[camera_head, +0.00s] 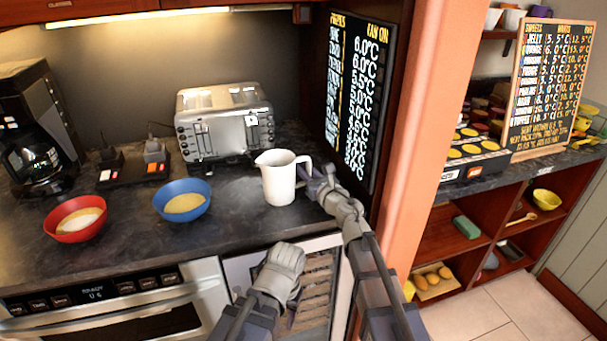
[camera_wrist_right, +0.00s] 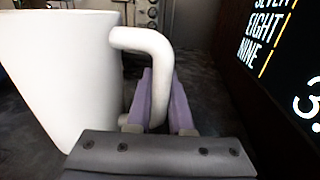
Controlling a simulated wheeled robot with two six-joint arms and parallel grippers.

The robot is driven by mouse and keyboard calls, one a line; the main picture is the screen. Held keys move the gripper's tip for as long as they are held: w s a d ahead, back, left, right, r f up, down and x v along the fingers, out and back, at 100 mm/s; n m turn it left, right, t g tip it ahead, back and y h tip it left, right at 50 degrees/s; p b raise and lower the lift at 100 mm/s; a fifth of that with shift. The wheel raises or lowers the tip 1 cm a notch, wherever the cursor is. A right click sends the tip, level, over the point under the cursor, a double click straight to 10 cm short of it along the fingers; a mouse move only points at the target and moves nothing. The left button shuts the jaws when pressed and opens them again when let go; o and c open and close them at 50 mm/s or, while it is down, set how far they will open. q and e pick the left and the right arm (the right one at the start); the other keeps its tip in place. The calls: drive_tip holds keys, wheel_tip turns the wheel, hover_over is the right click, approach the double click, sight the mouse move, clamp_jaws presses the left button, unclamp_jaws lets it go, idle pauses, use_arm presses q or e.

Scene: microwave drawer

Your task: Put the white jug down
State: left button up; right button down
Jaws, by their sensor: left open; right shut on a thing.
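The white jug (camera_head: 278,180) is upright at the right part of the dark counter, in front of the toaster. In the head view its base appears at the counter surface; I cannot tell whether it touches. My right gripper (camera_head: 318,180) is shut on the jug's handle, on the jug's right side. In the right wrist view the jug (camera_wrist_right: 65,75) fills the left, and the purple fingers of the gripper (camera_wrist_right: 158,100) close around the lower handle. My left gripper (camera_head: 285,272) is lower, in front of the counter edge, away from the jug and empty.
A blue bowl (camera_head: 182,200) and a red bowl (camera_head: 76,219) stand left of the jug. A silver toaster (camera_head: 225,123) is behind it. A coffee machine (camera_head: 35,130) is at far left. A black price board (camera_head: 357,95) closes off the right. Bare counter (camera_head: 232,215) lies between blue bowl and jug.

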drive_tip(key=shift+r, duration=0.1)
drive_tip(key=c, duration=0.8)
unclamp_jaws()
drive_tip(key=shift+s, duration=0.15)
drive_tip(key=v, duration=1.1)
drive_tip(key=shift+s+d, duration=0.2)
drive_tip(key=shift+s, duration=0.15)
